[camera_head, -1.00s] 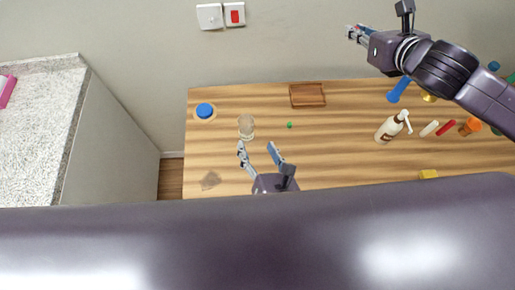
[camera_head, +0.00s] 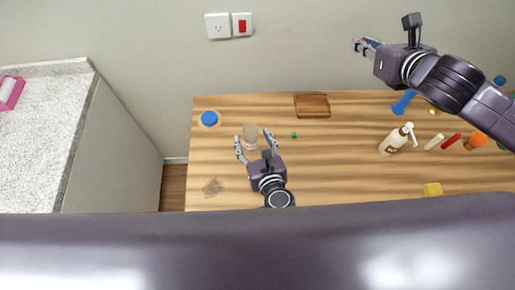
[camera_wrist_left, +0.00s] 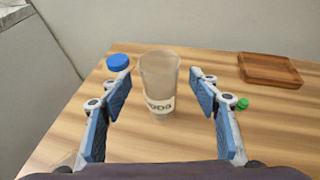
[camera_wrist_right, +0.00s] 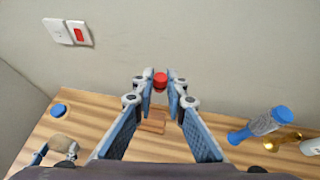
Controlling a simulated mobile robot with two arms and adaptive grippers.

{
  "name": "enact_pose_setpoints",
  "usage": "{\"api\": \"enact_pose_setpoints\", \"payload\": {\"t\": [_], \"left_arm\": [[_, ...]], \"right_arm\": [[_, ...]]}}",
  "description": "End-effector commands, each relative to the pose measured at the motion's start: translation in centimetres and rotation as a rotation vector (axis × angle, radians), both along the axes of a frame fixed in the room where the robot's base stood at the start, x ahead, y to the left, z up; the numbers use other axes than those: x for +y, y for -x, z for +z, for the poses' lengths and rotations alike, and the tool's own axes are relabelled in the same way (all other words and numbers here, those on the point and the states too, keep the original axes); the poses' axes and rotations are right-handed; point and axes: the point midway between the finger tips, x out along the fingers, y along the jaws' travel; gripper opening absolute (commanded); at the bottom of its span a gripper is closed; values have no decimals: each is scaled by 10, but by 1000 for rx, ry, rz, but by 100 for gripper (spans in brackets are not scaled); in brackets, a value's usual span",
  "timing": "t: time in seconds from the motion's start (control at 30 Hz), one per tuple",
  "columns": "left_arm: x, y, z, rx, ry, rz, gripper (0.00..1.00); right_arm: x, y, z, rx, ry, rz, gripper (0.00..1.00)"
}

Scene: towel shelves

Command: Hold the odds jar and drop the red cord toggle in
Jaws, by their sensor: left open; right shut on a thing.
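The odds jar (camera_head: 250,130) is a clear, open-topped cup with a printed label; it stands upright on the wooden table. It also shows in the left wrist view (camera_wrist_left: 159,80). My left gripper (camera_head: 254,138) is open, its fingers on either side of the jar, not visibly touching it. My right gripper (camera_head: 362,45) is raised high at the right, near the wall. In the right wrist view it is shut on the red cord toggle (camera_wrist_right: 160,79), held at the fingertips above the table.
A blue lid (camera_head: 209,118) lies left of the jar. A brown tray (camera_head: 313,113) and a small green piece (camera_head: 294,135) are to its right.

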Motion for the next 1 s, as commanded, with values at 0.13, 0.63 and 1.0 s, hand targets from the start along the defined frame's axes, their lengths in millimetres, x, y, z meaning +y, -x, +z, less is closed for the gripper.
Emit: {"api": "enact_pose_setpoints", "payload": {"t": [0.13,0.63,1.0], "left_arm": [[4,-17,-7,-2,-2,-2,56],[6,-25,-11,1,0,0,50],[6,-25,-11,0,0,0,10]], "right_arm": [[0,0,0,0,0,0,5],[0,0,0,0,0,0,5],[0,0,0,0,0,0,5]]}}
